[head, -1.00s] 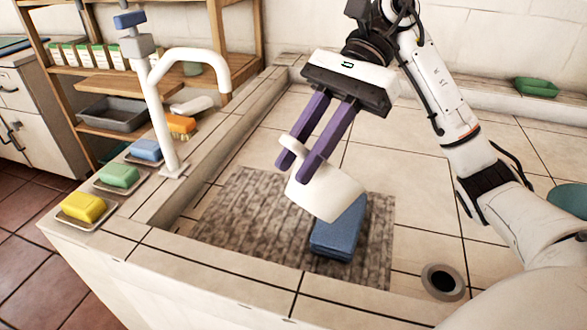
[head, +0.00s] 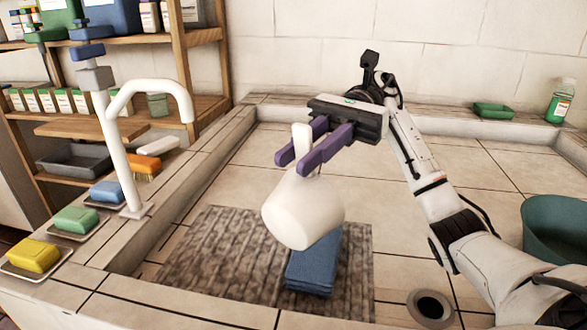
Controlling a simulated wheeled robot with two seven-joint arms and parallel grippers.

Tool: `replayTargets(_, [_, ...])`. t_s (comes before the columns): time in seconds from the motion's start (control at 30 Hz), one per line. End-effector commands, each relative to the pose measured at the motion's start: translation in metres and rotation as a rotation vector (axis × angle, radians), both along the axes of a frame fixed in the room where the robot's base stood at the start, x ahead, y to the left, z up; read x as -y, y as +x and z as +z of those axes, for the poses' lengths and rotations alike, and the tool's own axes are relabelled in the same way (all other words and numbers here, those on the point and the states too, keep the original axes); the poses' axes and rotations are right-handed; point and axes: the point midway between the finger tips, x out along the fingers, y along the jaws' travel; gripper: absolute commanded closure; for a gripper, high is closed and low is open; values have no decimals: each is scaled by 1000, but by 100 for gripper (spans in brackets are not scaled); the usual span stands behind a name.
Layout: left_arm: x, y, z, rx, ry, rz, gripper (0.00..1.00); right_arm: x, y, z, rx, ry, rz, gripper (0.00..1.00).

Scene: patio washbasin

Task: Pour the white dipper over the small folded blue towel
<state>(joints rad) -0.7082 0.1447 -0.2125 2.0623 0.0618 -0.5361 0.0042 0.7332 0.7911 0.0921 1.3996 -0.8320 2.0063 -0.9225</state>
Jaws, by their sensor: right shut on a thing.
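The white dipper (head: 303,212) is in the middle of the head view, tilted, with its rounded bottom side toward me and its handle upward. My right gripper (head: 296,158) is shut on its handle with purple fingers. The small folded blue towel (head: 313,267) lies on the dark ribbed mat (head: 215,255) in the basin, below and slightly right of the dipper. The dipper hides the towel's far left part. The dipper's opening is turned away, so its contents are hidden. My left gripper is not in view.
A white tap (head: 125,150) stands on the left ledge beside yellow (head: 33,255), green (head: 76,220) and blue (head: 107,191) soaps. A drain hole (head: 431,307) is at front right. A teal basin (head: 556,230) stands at right. The tiled floor behind the dipper is clear.

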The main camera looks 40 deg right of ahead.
Motion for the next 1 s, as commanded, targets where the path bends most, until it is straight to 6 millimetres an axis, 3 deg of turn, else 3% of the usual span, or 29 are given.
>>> replayTargets(0.53, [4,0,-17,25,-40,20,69,39,7,-9,-46,259,-2,100])
replayTargets(1.0, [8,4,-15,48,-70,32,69,60,11,-8,-70,396,0,100])
